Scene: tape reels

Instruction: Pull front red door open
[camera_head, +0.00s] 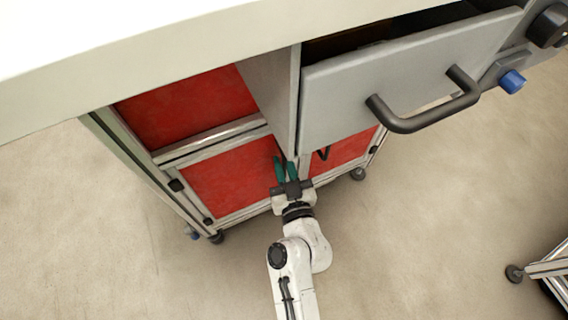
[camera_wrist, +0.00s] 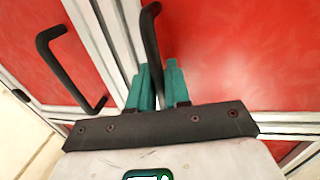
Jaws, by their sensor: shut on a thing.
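The cabinet has red doors under a white top. One red door (camera_head: 232,178) is in the lower left of the head view; it appears closed in its frame. In the wrist view, the large red door (camera_wrist: 235,50) fills the right side. Its black bar handle (camera_wrist: 151,40) runs down between the green fingers of my gripper (camera_wrist: 158,85).
A grey drawer (camera_head: 400,75) with a black handle (camera_head: 425,115) stands pulled out above and right of my gripper. The white top (camera_head: 150,55) overhangs the cabinet. Another wheeled frame (camera_head: 545,268) is at lower right. Floor (camera_head: 420,240) in front is clear.

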